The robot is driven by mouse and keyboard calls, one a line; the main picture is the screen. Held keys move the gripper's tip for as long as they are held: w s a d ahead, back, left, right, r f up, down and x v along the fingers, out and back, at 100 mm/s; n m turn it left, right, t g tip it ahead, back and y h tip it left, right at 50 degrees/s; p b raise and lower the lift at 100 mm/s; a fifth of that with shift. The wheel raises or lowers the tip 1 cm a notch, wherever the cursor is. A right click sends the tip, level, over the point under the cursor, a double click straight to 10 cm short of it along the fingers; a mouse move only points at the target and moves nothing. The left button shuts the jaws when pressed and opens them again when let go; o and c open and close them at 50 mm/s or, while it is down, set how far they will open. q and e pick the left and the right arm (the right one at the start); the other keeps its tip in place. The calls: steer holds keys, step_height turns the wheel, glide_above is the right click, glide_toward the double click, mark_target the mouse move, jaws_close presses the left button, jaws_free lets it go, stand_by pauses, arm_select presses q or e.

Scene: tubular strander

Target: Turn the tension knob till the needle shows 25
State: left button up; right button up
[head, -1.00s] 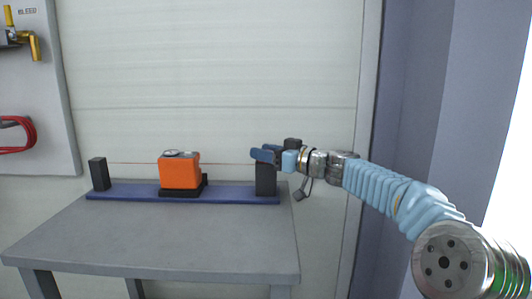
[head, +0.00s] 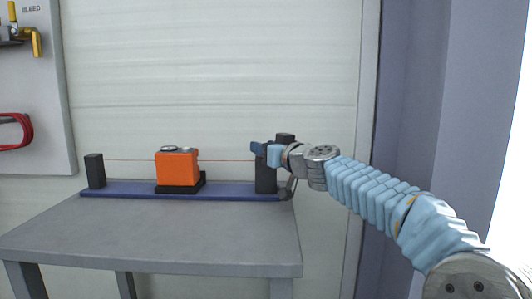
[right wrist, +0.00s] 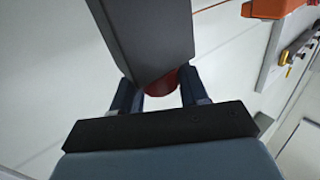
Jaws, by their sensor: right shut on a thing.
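The tension knob (right wrist: 161,84) is a red round part, partly hidden behind the dark right-hand post (right wrist: 146,40) in the right wrist view. My right gripper (right wrist: 158,93) has one blue finger on each side of the knob and is shut on it. In the head view the right gripper (head: 260,149) is at the upper part of the right post (head: 265,178), and the knob is hidden. The orange tension meter (head: 176,165) sits on a black foot in the middle of the blue rail. Its round dials face up; the needle cannot be read. My left gripper is not in view.
A thin orange wire (head: 225,160) runs from the left black post (head: 95,171) past the meter to the right post. The blue rail (head: 130,190) lies on a grey table (head: 150,235), whose front is clear. A wall panel with red loops (head: 14,132) is at left.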

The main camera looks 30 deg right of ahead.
steer(key=shift+f, duration=0.1)
steer(key=o, duration=0.9)
steer(key=shift+o, duration=0.2)
steer(key=s+b, duration=0.5)
steer(key=s, duration=0.8)
steer(key=shift+s+d, duration=0.25)
steer(key=shift+s, duration=0.15)
